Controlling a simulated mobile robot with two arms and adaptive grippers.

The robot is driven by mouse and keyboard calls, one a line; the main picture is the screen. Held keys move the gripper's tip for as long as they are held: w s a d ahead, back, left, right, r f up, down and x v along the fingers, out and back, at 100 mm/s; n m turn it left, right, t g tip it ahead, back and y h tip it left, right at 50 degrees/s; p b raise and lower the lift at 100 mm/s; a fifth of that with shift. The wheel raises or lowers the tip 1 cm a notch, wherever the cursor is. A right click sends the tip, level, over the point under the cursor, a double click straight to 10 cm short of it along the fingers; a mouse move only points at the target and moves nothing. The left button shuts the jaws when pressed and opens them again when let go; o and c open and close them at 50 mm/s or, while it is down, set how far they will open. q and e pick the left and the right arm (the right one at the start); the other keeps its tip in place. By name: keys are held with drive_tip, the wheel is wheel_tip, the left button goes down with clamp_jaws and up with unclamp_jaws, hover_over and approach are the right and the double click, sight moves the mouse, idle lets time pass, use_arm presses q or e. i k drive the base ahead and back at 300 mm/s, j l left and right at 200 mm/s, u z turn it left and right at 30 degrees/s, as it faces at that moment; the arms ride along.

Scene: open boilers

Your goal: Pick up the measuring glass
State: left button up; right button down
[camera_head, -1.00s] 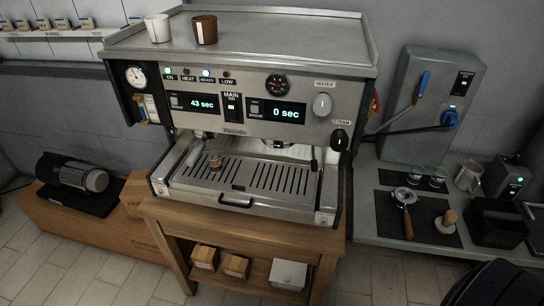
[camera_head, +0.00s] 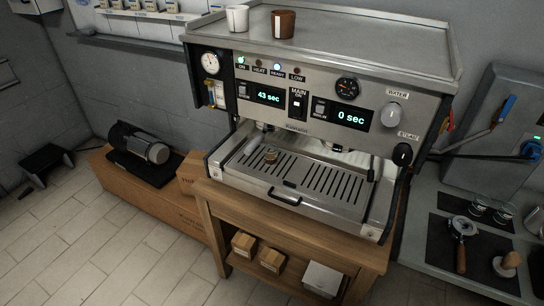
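A small glass (camera_head: 270,156) with brown contents stands on the left part of the espresso machine's drip tray (camera_head: 318,184); I take it to be the measuring glass. Two more small clear glasses, a left one (camera_head: 478,207) and a right one (camera_head: 502,214), stand on the right-hand counter. I cannot tell markings on any of them. Neither of my grippers is in view.
The espresso machine (camera_head: 325,78) sits on a wooden stand (camera_head: 222,215). A white cup (camera_head: 237,18) and a brown cup (camera_head: 283,24) are on its top. A portafilter (camera_head: 460,230) and a tamper (camera_head: 507,264) lie on the right-hand counter. The tiled floor at left is mostly clear.

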sight(271, 155)
drive_tip(key=i+j, duration=0.1)
drive_tip(key=j, duration=0.2)
drive_tip(key=i+j+z, duration=0.1)
drive_tip(key=j, duration=0.2)
drive_tip(key=i+j, duration=0.15)
drive_tip(key=j, duration=0.2)
drive_tip(key=i+j+z, duration=0.1)
drive_tip(key=j, duration=0.2)
